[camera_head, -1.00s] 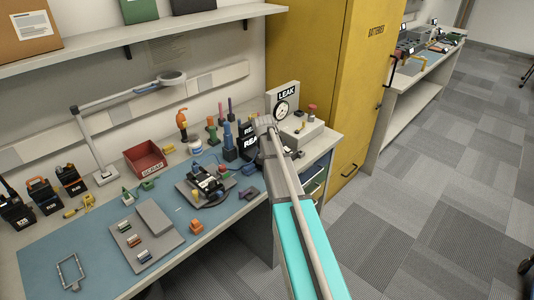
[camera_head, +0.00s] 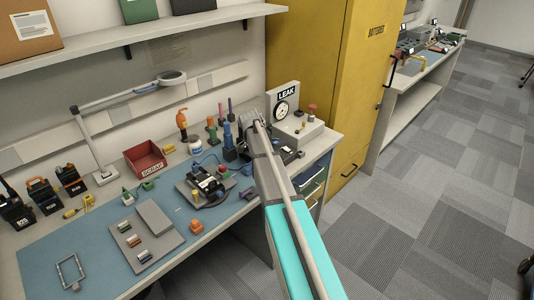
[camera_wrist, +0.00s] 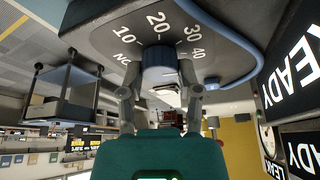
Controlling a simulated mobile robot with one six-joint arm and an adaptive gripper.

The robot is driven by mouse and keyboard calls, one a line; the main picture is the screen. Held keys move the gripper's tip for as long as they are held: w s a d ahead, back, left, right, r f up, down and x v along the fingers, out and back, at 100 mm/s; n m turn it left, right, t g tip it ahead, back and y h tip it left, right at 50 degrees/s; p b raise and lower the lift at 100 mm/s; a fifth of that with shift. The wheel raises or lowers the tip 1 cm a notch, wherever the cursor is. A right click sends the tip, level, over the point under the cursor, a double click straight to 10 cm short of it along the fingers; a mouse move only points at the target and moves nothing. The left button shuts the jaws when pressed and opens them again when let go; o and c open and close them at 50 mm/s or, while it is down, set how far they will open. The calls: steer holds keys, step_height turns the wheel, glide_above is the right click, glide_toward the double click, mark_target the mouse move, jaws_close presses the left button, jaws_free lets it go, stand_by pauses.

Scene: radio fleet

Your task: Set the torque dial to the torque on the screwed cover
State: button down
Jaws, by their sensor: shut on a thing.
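The torque dial shows in the wrist view as a blue ribbed knob (camera_wrist: 157,66) under a grey scale plate (camera_wrist: 112,28) marked 10, 20, 30 and 40. The knob sits below the 20; I cannot read its pointer clearly. My gripper (camera_wrist: 160,84) has one finger on each side of the knob and is shut on it. In the head view my gripper (camera_head: 257,126) is at the back right of the bench, and the dial is hidden or too small to make out. I cannot pick out the screwed cover or any torque written on it.
A LEAK gauge (camera_head: 281,109) stands just right of my gripper. Upright coloured tools (camera_head: 228,137) stand to its left. Black READY signs (camera_wrist: 291,70) are close on the right in the wrist view. A radio (camera_head: 207,183), red SCRAP bin (camera_head: 145,159) and lamp (camera_head: 102,172) occupy the bench.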

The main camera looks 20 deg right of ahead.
steer(key=shift+s+m+g, duration=0.1)
steer(key=shift+m+g, duration=0.5)
steer(key=shift+m, duration=0.7)
steer(key=shift+s, duration=0.1)
steer(key=shift+c, duration=1.5)
jaws_free()
steer(key=shift+w+r, duration=0.15)
steer(key=shift+w, duration=0.05)
